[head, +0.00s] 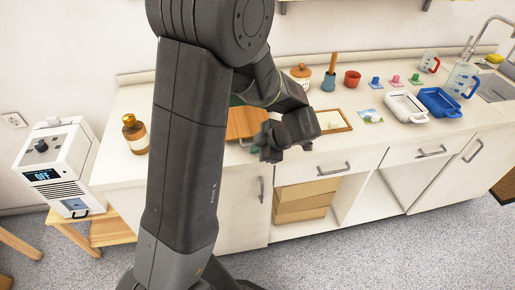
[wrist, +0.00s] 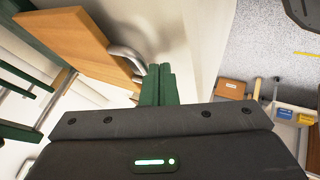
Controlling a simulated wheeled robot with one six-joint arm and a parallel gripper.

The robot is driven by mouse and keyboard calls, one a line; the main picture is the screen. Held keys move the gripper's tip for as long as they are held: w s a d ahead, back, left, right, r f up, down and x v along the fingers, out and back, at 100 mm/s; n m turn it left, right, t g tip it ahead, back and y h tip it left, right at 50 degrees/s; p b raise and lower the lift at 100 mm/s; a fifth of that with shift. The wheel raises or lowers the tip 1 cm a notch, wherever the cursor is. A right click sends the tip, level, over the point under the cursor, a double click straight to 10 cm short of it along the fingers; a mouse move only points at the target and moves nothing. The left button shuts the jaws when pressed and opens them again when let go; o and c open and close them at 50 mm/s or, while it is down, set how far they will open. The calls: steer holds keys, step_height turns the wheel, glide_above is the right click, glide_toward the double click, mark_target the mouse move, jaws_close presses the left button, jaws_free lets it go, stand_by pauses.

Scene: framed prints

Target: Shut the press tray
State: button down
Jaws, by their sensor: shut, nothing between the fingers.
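The press tray, an orange-brown wooden panel (wrist: 82,42) with a curved metal handle (wrist: 122,54), shows at the upper left of the wrist view. In the head view a wooden board (head: 245,122) on the counter is partly hidden by my arm; it appears to be the same piece. Dark green bars (wrist: 22,72) of a frame stand beside the panel. My gripper (wrist: 160,70) is shut and empty, its green fingers together just right of the handle. I cannot tell whether they touch it. In the head view my gripper (head: 268,153) is at the counter's front edge.
The counter holds a brown bottle (head: 135,134), a framed print (head: 334,121), a white tray (head: 405,107), a blue tray (head: 438,102) and a red pot (head: 352,79). A white machine (head: 55,170) reading OFF stands at left. A cabinet handle (head: 262,189) sticks out below.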

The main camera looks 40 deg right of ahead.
mark_target(245, 114)
steer(key=shift+w, duration=0.1)
steer(key=shift+w+d+f+b, duration=0.1)
steer(key=shift+w+d+b, duration=0.05)
steer(key=shift+b, duration=0.15)
steer(key=w+d+b, duration=0.2)
steer(key=w+b, duration=0.1)
steer(key=w, duration=0.1)
steer(key=w+d+b, duration=0.3)
steer(key=w, duration=0.1)
steer(key=w+d+b, duration=0.2)
steer(key=w+b, duration=0.1)
steer(key=w, duration=0.1)
steer(key=shift+w+d, duration=0.2)
steer(key=shift+d, duration=0.05)
steer(key=shift+w+d+b, duration=0.35)
steer(key=shift+w, duration=0.15)
steer(key=shift+r, duration=0.2)
steer(key=shift+d, duration=0.1)
steer(key=shift+w, duration=0.1)
